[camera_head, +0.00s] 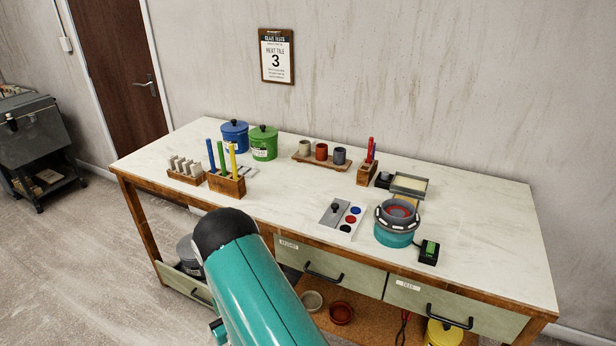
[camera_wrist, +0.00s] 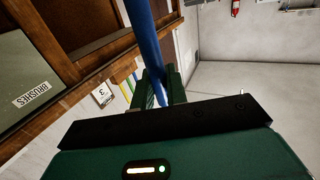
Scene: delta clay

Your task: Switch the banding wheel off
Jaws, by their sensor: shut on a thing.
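The banding wheel (camera_head: 393,238) stands on the right part of the bench in the head view, with a teal base and a grey ring on top. The rod's far end is out of view. In the head view my teal arm reaches up at the bench's front; the gripper itself is hidden there.
A drawer labelled BRUSHES (camera_wrist: 35,75) shows in the wrist view.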

